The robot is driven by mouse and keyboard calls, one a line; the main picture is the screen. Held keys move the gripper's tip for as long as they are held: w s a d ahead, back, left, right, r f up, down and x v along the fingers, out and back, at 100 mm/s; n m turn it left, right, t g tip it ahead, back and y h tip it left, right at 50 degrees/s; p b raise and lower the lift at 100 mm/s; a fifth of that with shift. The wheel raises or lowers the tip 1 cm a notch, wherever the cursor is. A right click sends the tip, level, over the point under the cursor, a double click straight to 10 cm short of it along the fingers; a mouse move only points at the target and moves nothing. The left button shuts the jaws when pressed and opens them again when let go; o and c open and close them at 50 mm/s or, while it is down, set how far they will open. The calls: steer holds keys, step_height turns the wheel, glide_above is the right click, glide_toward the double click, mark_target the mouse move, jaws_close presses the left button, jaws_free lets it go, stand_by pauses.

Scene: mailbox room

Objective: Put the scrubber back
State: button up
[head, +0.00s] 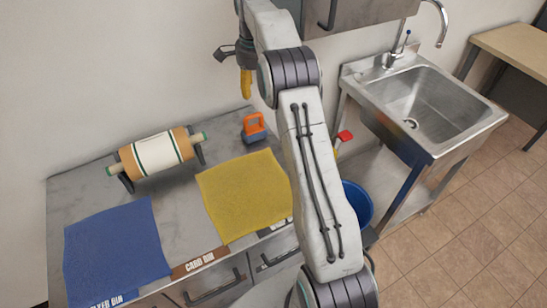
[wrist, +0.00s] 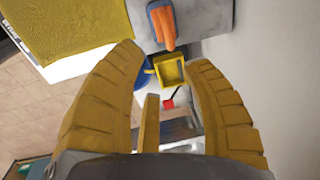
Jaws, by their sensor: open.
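The scrubber (head: 254,127), with an orange handle on a blue-grey base, stands on the grey counter near the wall, just beyond the yellow cloth. It also shows at the top of the wrist view (wrist: 162,26), beyond my fingertips. My gripper (head: 246,90) hangs above the counter's back edge, above the scrubber in the head view. Its yellow fingers are spread apart with nothing between them in the wrist view (wrist: 166,62). The gripper is apart from the scrubber.
A yellow cloth (head: 240,195) and a blue cloth (head: 115,252) lie on the counter (head: 175,215). A rolling-pin-like roller (head: 157,154) rests on a stand at the back left. A steel sink (head: 425,105) stands right, with a blue bucket (head: 357,203) near it.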

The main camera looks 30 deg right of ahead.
steer(key=s+a+r+n+t, duration=0.1)
steer(key=s+a+r+n, duration=0.35)
steer(key=s, duration=0.35)
steer(key=s+a+r+n+t, duration=0.1)
steer(key=s+a+r+n, duration=0.3)
steer(key=s+r, duration=0.25)
steer(key=s+a+f+n, duration=0.1)
steer(key=s+f+n, duration=0.1)
steer(key=s, duration=0.5)
steer(key=s+a+f+n, duration=0.1)
steer(key=s+n, duration=0.3)
steer(key=s, duration=0.4)
steer(key=s+a+f+n+t, duration=0.1)
steer(key=s+a+f+n, duration=0.1)
steer(key=s, duration=0.5)
steer(key=shift+s+f+n, duration=0.25)
steer(key=shift+f+n, duration=0.4)
steer(key=shift+f, duration=0.25)
steer(key=shift+a, duration=0.1)
